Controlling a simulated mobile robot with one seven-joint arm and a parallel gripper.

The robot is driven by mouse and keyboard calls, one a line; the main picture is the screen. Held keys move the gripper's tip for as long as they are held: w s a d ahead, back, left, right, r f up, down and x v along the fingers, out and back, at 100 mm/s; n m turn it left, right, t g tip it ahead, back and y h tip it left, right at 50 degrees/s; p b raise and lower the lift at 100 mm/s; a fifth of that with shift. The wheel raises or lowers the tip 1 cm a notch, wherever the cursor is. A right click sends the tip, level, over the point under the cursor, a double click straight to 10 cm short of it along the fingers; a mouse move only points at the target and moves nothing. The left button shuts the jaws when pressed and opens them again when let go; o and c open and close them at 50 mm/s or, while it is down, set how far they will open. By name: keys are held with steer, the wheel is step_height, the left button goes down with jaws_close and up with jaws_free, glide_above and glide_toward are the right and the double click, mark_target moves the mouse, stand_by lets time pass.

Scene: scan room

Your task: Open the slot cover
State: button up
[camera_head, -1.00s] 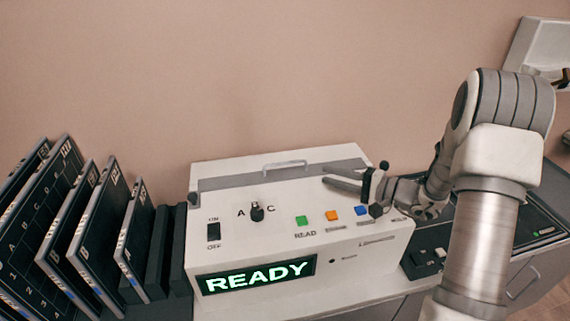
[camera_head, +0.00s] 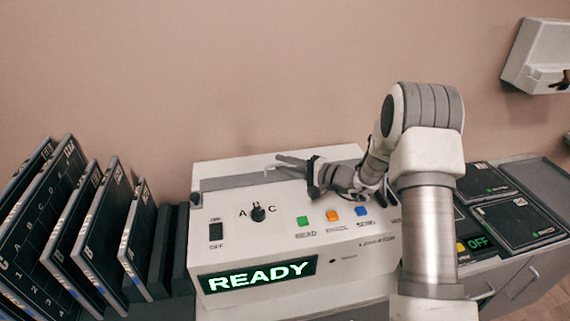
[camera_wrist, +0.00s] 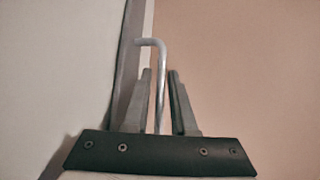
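The slot cover (camera_head: 235,182) is a grey strip along the back of the white machine's top; it appears closed. Its thin metal handle (camera_head: 270,170) stands near the strip's middle, partly hidden by my gripper (camera_head: 282,160). In the wrist view the handle (camera_wrist: 161,60) is a bent rod running between my two fingers. The fingers are apart, with a gap visible on the right side of the rod. The left finger is close to the rod; I cannot tell whether it touches.
The white machine (camera_head: 270,242) shows READY and carries a knob (camera_head: 258,213), a switch (camera_head: 216,231) and coloured buttons. Dark upright panels (camera_head: 100,235) stand at the left. Flat dark panels (camera_head: 518,222) lie at the right. The wall is behind the machine.

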jaws_close()
stand_by(1.4)
